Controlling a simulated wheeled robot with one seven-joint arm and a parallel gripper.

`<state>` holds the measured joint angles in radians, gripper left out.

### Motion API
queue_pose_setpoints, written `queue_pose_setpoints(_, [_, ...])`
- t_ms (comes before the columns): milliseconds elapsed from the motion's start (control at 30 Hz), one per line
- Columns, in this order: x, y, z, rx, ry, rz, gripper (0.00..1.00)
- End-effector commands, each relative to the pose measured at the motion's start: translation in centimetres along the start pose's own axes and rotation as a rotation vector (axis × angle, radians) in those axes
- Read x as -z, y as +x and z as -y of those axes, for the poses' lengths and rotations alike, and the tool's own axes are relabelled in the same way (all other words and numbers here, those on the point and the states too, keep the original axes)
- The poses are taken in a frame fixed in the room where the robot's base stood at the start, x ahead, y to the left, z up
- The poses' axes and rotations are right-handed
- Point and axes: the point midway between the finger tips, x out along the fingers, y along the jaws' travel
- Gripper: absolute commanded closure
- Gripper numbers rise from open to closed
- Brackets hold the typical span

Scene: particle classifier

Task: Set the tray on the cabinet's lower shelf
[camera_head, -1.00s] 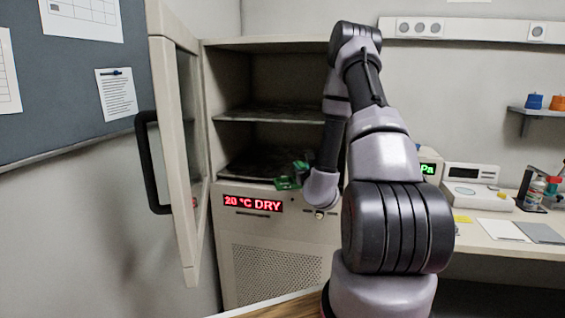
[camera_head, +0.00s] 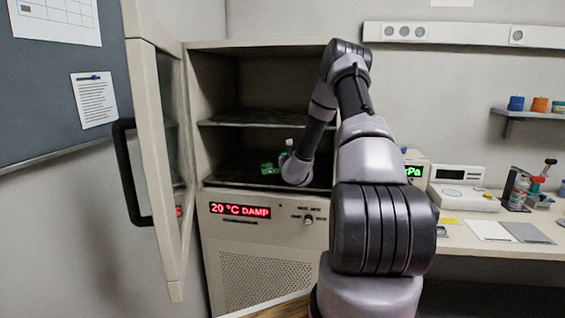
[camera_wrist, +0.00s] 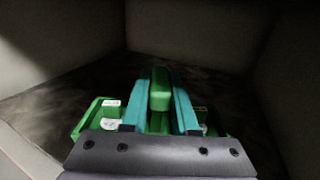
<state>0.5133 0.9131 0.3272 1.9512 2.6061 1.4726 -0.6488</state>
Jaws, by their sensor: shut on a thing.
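The cabinet (camera_head: 265,46) stands open, with a middle shelf (camera_head: 250,119) and a lower shelf (camera_head: 225,180). The green tray (camera_head: 268,169) is inside the lower compartment, close above or on the lower shelf; I cannot tell if it touches. In the wrist view my gripper (camera_wrist: 160,100) has its teal fingers shut on the upright green handle of the tray (camera_wrist: 92,118). White labels show on the tray. The dark lower shelf (camera_wrist: 60,98) spreads around it. In the head view my arm hides the right part of the compartment.
The cabinet's glass door (camera_head: 160,150) is swung open at the left, with a black handle. The cabinet display (camera_head: 240,211) reads 20 °C DAMP. Cabinet walls (camera_wrist: 200,30) close in the tray's sides and back. A bench (camera_head: 480,235) with instruments stands at the right.

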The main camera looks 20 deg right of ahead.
Motion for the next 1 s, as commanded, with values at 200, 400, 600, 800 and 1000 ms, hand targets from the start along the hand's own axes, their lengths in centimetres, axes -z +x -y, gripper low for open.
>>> queue_pose_setpoints(200, [-0.2, 1.2, 0.0, 0.001, 0.001, 0.003, 1.0])
queue_pose_setpoints(400, [1.8, 1.5, 0.0, 0.001, 0.002, 0.0, 1.0])
queue_pose_setpoints(600, [3.4, 1.5, 0.0, 0.0, 0.001, 0.002, 1.0])
queue_pose_setpoints(800, [3.4, 1.5, 0.0, 0.0, 0.001, 0.002, 1.0])
queue_pose_setpoints(1000, [3.7, 1.4, 0.0, 0.0, 0.0, 0.0, 0.46])
